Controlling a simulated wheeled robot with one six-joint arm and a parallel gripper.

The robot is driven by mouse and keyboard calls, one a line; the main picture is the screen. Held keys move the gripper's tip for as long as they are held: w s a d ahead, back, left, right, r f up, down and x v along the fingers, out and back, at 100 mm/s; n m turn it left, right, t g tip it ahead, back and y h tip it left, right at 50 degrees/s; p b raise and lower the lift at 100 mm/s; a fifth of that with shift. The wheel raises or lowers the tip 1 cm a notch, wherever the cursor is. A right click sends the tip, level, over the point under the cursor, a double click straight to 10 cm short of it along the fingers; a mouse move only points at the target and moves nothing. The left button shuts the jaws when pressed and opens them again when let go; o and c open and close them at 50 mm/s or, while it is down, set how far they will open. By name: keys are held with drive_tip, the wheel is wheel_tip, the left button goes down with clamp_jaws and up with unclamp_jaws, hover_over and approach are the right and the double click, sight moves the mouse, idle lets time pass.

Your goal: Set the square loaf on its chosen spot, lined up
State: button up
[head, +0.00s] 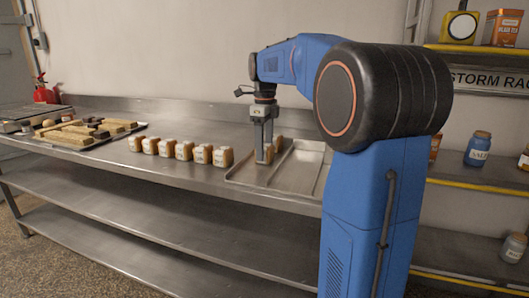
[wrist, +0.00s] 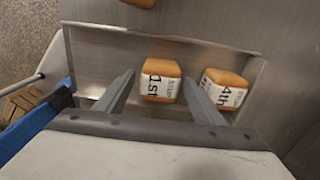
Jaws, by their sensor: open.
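My gripper (head: 265,158) points down over the left part of a shallow metal tray (head: 303,174). Its fingers are open. In the wrist view my gripper (wrist: 158,77) has one finger on each side of a small square loaf (wrist: 161,68) with a white "1st" band, with gaps on both sides. A second loaf, banded "4th" (wrist: 224,88), sits to its right in the same tray (wrist: 105,52), slightly turned. In the head view the fingers largely hide the loaf between them.
A row of several banded loaves (head: 184,150) stands on the steel counter left of the tray. Farther left is a dark tray (head: 75,147) with long loaves and small items. A shelf with jars (head: 477,148) is at the right. The tray's right part is bare.

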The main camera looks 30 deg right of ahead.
sight(265, 145)
wheel_tip(265, 145, up, 10)
drive_tip(key=shift+r, duration=0.15)
drive_tip(key=shift+s, duration=0.1)
drive_tip(key=s+a+f+n, duration=0.3)
drive_tip(key=s+n, duration=0.1)
drive_tip(key=s, duration=0.1)
drive_tip(key=s+a+f+n+t, duration=0.1)
drive_tip(key=s+a+f+n, duration=0.2)
drive_tip(key=s+n, duration=0.1)
drive_tip(key=s+a+f+n+t, duration=0.1)
drive_tip(key=s+a+f+n, duration=0.2)
drive_tip(key=s+a+n, duration=0.1)
drive_tip(key=shift+s+a+n, duration=0.1)
drive_tip(key=shift+s+n, duration=0.7)
drive_tip(key=shift+s, duration=0.05)
drive_tip(key=s+a+f+n+t, duration=0.1)
drive_tip(key=s+a+f+n, duration=0.1)
drive_tip(key=s+f+n, duration=0.5)
drive_tip(key=s+a+f+n+t, duration=0.1)
drive_tip(key=s+a+f+n, duration=0.2)
drive_tip(key=s+f+n, duration=0.4)
wheel_tip(265, 145, down, 4)
drive_tip(key=shift+s+a+r+n+t, duration=0.1)
drive_tip(key=shift+s+a+n+t, duration=0.25)
drive_tip(key=shift+s, duration=0.35)
